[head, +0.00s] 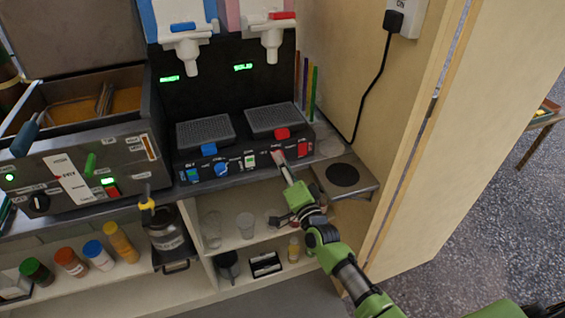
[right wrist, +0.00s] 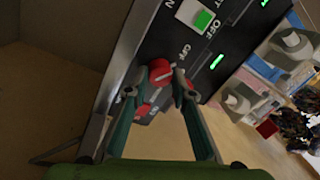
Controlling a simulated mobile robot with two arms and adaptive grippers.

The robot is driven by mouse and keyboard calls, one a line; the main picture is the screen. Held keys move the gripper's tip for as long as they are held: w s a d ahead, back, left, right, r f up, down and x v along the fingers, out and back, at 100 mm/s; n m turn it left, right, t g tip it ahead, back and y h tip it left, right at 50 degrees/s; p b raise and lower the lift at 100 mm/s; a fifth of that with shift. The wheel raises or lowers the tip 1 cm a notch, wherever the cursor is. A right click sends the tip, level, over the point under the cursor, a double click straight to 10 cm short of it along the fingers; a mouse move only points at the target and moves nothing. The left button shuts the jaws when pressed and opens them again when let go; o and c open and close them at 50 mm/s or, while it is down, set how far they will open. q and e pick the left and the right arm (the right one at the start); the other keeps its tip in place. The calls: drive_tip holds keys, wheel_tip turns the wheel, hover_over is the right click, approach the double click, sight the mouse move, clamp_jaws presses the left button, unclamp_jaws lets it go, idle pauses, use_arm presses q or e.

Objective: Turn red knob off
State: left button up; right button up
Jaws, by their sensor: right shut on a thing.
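The red knob (right wrist: 160,70) sits on the dark front panel (right wrist: 160,28) of the drinks machine, with "OFF" lettering beside it in the right wrist view. My right gripper (right wrist: 156,88) has its fingertips on either side of the knob and is shut on it. In the head view my right gripper (head: 279,158) reaches the right half of the front panel and hides most of the knob. The knob's exact pointer direction cannot be told. My left gripper is not in view.
A blue knob (head: 221,169) and a lit green switch (head: 250,161) are on the same panel. A red switch (head: 303,148) is just right of my gripper. A round dark plate (head: 343,175) lies right on the counter, beside the wooden wall (head: 375,100). Cups stand on the shelf below.

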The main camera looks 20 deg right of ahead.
drive_tip(key=shift+n, duration=0.7)
drive_tip(key=o, duration=1.1)
drive_tip(key=shift+f, duration=0.1)
drive_tip(key=shift+s, duration=0.1)
drive_tip(key=s+d+f, duration=0.1)
drive_tip(key=s, duration=1)
drive_tip(key=shift+s, duration=0.35)
drive_tip(key=shift+f, duration=0.15)
